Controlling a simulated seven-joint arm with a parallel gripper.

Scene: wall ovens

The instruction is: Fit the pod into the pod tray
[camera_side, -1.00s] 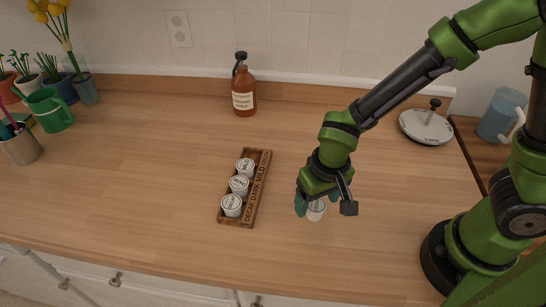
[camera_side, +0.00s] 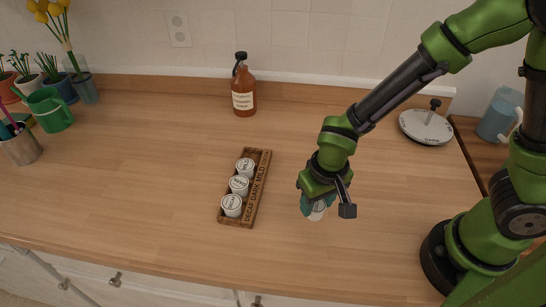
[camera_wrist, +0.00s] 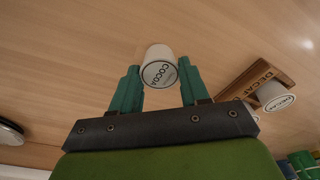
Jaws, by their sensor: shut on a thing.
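A white pod (camera_wrist: 160,68) with a round lid reading "COCOA" is between my gripper's two teal fingers. My gripper (camera_wrist: 161,84) is shut on it in the wrist view. In the side view the pod (camera_side: 316,214) is partly hidden by my gripper (camera_side: 318,206), low over the counter to the right of the tray; whether it touches the counter cannot be told. In the wrist view the tray (camera_wrist: 238,84) shows at right with a "DECAF" pod (camera_wrist: 276,97).
An amber bottle (camera_side: 244,92) stands behind the tray. A round white lidded thing (camera_side: 426,126) with a knob is at the back right. Mugs and plants fill the left end. The counter (camera_side: 150,170) between my gripper and the tray is clear.

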